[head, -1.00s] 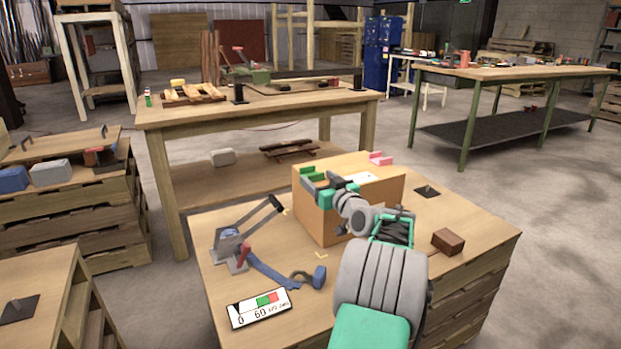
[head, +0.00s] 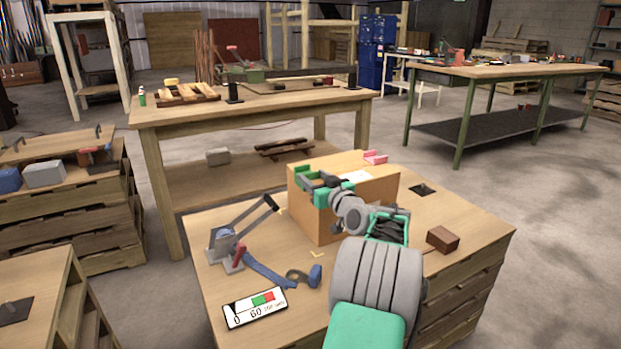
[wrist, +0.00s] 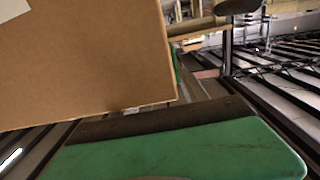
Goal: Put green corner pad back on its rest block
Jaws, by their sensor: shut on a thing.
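The green corner pad (head: 303,174) is at the near-left top corner of a cardboard box (head: 361,205) in the head view. My gripper (head: 312,182) is shut on it at the box's left edge; the fingers cover part of the pad. Whether the pad still touches the box is too small to tell. In the wrist view the cardboard box (wrist: 85,65) fills the upper left, and a broad green surface (wrist: 180,155) with a dark edge lies along the bottom. A brown block (head: 442,239) is on the table right of my arm; I cannot tell whether it is the rest block.
A pink corner pad (head: 375,158) is on the box's far corner. A dark plate with a peg (head: 423,188) lies right of the box. The table's right front is bare.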

